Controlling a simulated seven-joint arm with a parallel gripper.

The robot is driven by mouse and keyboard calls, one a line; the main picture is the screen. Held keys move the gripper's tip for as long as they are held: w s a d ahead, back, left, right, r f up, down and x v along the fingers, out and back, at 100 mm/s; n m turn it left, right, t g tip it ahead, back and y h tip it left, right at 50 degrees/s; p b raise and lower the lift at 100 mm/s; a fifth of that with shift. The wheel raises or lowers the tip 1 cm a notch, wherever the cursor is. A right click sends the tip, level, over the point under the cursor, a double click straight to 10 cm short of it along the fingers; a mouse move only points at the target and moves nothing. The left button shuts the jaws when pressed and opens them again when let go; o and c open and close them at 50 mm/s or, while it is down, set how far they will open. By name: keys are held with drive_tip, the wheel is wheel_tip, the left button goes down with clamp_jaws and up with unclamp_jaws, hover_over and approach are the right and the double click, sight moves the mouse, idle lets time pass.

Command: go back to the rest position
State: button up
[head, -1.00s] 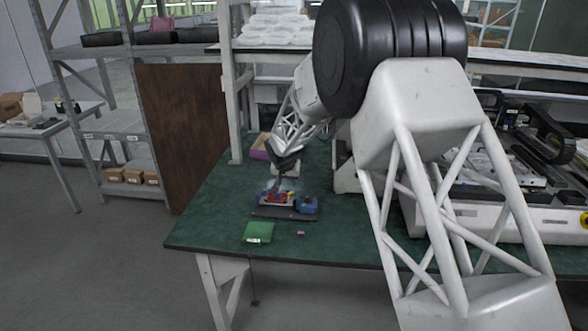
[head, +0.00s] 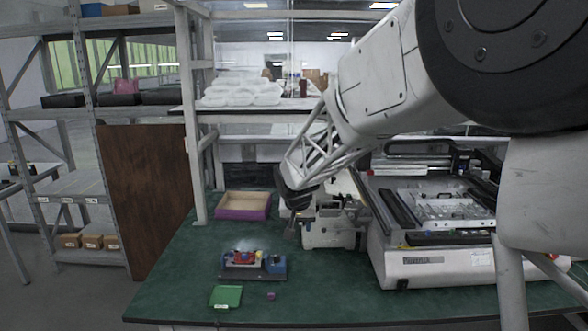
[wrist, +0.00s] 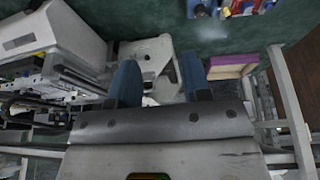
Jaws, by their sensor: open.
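My gripper (head: 292,228) hangs above the green table (head: 190,265), in front of a small white machine and to the right of the work fixture. In the wrist view its two blue-grey fingers (wrist: 160,84) stand wide apart with nothing between them. In the head view the fingertips are small and dark, partly lost against the machine behind.
A fixture (head: 253,266) with red, yellow and blue parts sits on the table. A green block (head: 226,296) and a small purple cube (head: 271,296) lie in front. A purple-sided box (head: 243,206) stands behind. White machines (head: 435,262) fill the right side.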

drive_tip(key=s+d+r, duration=0.5)
drive_tip(key=s+d, duration=0.2)
drive_tip(key=s, duration=0.4)
drive_tip(key=s+d, duration=0.3)
drive_tip(key=s, duration=0.8)
drive_tip(key=s+d+g, duration=0.1)
drive_tip(key=s+d, duration=0.2)
drive_tip(key=s, duration=0.8)
drive_tip(key=s+d, duration=0.4)
drive_tip(key=s, duration=0.6)
drive_tip(key=shift+s, duration=0.4)
